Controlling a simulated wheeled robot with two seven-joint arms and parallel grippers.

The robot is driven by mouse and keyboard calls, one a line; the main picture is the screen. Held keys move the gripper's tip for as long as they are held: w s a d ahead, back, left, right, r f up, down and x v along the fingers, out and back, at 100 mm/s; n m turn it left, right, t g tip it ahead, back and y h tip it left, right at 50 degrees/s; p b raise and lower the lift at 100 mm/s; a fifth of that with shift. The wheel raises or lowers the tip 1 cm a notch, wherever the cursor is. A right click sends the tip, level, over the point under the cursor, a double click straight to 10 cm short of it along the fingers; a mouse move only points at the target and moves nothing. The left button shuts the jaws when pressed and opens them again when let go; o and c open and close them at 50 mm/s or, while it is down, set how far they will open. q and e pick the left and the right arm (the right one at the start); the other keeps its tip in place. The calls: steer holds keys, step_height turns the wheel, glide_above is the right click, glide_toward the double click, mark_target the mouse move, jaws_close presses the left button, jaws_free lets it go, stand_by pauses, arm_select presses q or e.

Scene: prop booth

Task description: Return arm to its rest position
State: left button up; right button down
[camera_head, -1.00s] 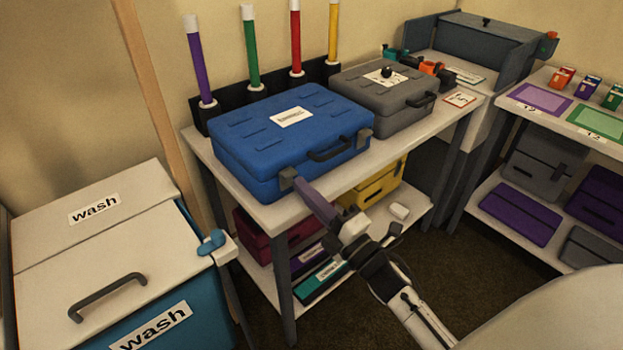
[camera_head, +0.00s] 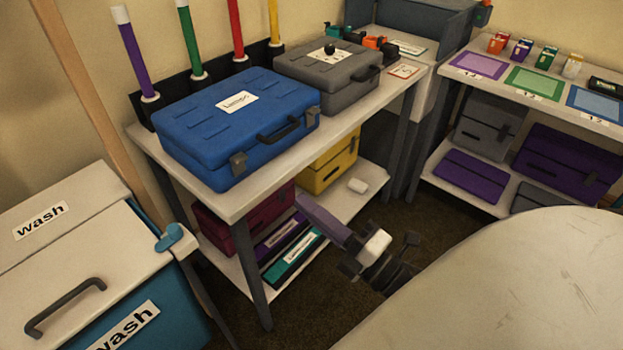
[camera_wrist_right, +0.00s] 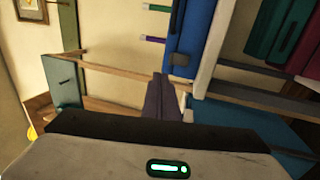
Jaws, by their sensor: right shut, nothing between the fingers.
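My right gripper (camera_head: 303,203) shows in the head view in front of the work table, below the level of its top. Its purple-grey fingers are together with nothing between them, pointing up and left toward the table's lower shelf. It is apart from the blue case (camera_head: 235,125), which lies closed on the table top. In the right wrist view the shut fingers (camera_wrist_right: 162,95) point up the picture, and the blue case (camera_wrist_right: 188,35) lies beyond them. My left gripper is in neither view.
The table top's front edge (camera_head: 300,160) is close to the right arm. A wash bin (camera_head: 90,270) stands at left. A grey case (camera_head: 328,78) sits behind the blue one. Dark floor (camera_head: 450,225) is open at right.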

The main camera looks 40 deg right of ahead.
steer(key=shift+s, duration=0.1)
stand_by(0.5)
steer(key=s+a+f+m+g+h, duration=0.1)
steer(key=a+f+m+g, duration=0.1)
steer(key=f+m, duration=0.4)
steer(key=s+a+f+m+g+h, duration=0.1)
steer(key=f+m+g, duration=0.3)
steer(key=f, duration=0.5)
steer(key=shift+s+a+f+m+h, duration=0.35)
steer(key=shift+a+m, duration=0.25)
steer(key=shift+m, duration=0.6)
steer(key=c, duration=2.3)
jaws_free()
steer(key=s+a+f+m+g+y, duration=0.1)
steer(key=s+a+f+m+g, duration=0.4)
steer(key=s+f, duration=0.3)
steer(key=shift+a+f+y, duration=0.35)
steer(key=shift+a+f, duration=0.1)
steer(key=shift+a, duration=0.45)
steer(key=o, duration=0.4)
steer(key=shift+s+a+f+m+g, duration=0.2)
steer(key=shift+s+m+g, duration=0.05)
steer(key=shift+m+g, duration=0.05)
steer(key=shift+o, duration=0.2)
steer(key=shift+w+a, duration=0.1)
